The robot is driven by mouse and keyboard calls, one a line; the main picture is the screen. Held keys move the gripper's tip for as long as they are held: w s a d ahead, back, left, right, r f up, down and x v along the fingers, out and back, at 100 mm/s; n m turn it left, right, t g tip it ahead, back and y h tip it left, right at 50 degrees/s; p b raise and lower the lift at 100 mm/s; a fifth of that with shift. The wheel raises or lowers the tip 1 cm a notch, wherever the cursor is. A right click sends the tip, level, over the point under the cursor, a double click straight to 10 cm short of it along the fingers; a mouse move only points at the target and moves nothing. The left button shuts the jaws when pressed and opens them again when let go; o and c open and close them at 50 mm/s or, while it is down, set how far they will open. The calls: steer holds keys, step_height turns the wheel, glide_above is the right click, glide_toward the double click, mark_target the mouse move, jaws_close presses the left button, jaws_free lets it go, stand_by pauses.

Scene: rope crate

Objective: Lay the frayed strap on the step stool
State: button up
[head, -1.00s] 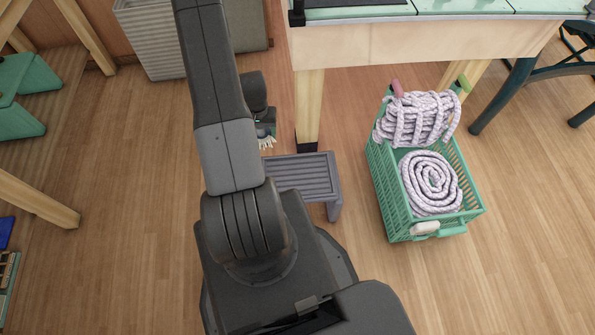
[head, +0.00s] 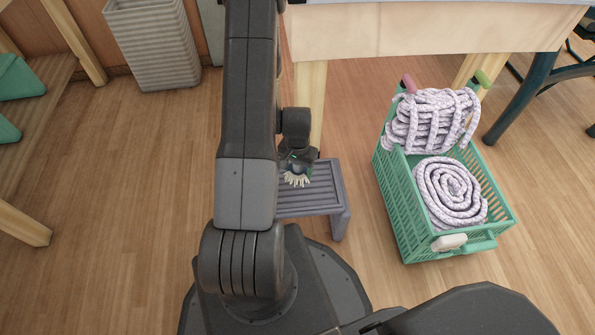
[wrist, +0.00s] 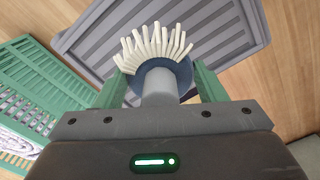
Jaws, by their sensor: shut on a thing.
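My gripper (head: 297,163) is shut on the frayed strap (head: 297,180), which shows as a fan of cream strands. In the wrist view the strap (wrist: 158,50) has a grey stub and a dark blue collar, held between green jaws (wrist: 160,88). The strands point away from the gripper. The grey ribbed step stool (head: 318,203) stands on the floor, and the strap appears over its top. I cannot tell how far above or whether they touch. My arm hides the stool's left part. The stool (wrist: 95,40) also shows behind the strap in the wrist view.
A green crate (head: 400,220) with coiled, pale purple ropes (head: 450,193) stands to the right of the stool. A workbench (head: 430,38) stands behind, one leg close to the stool. A ribbed bin (head: 155,45) is at the back left. The floor at left is clear.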

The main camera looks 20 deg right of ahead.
stand_by(0.4)
steer(key=shift+f+b, duration=2.6)
steer(key=shift+f, duration=0.4)
steer(key=shift+f+b, duration=0.4)
steer(key=shift+f, duration=0.05)
steer(key=o, duration=1.3)
step_height(320, 180, up, 14)
steer(key=p, duration=0.5)
steer(key=shift+f, duration=0.1)
